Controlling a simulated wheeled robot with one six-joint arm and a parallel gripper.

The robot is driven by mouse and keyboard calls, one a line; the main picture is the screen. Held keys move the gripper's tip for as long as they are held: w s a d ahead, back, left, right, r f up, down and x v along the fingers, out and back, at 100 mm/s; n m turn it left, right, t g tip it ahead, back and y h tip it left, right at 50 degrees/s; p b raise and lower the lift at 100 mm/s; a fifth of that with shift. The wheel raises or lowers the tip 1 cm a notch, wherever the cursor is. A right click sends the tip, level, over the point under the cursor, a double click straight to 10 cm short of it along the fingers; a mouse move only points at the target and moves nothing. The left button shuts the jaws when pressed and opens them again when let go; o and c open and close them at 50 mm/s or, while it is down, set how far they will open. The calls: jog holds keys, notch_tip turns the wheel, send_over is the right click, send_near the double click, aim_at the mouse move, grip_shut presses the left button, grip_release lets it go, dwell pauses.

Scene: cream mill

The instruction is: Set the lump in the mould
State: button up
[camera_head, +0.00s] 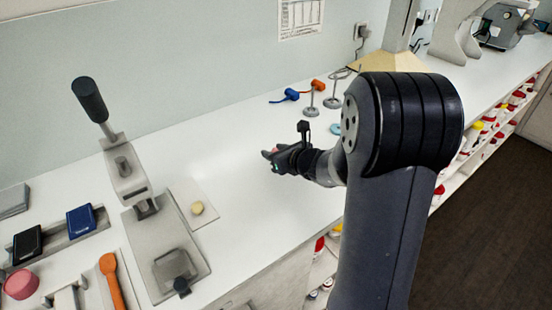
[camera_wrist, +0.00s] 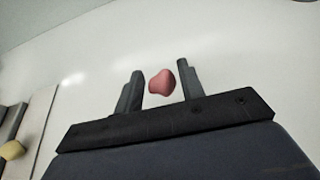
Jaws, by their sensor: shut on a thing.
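A pinkish-red lump (camera_wrist: 161,83) sits between the two fingers of my gripper (camera_wrist: 158,85) in the wrist view. In the head view my gripper (camera_head: 270,154) is shut on it above the white counter, with only a bit of red showing at the fingertips. A grey lever press (camera_head: 130,185) with a black-handled lever stands to the left. A square grey block (camera_head: 175,266) on its base plate, with a dark knob at the front, may be the mould; its inside cannot be made out.
A yellowish lump (camera_head: 197,208) lies on a pale board (camera_head: 195,190) right of the press. An orange spoon (camera_head: 112,282), pink disc (camera_head: 20,284) and blue block (camera_head: 81,221) are at left. Thin metal stands (camera_head: 311,105) are behind. The counter between is clear.

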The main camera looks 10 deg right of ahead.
jog(key=shift+f, duration=0.8)
jog(key=shift+f+b, duration=0.2)
jog(key=shift+b, duration=0.1)
jog(key=o, duration=0.9)
jog(key=shift+o, duration=0.2)
jog(key=shift+r, duration=0.1)
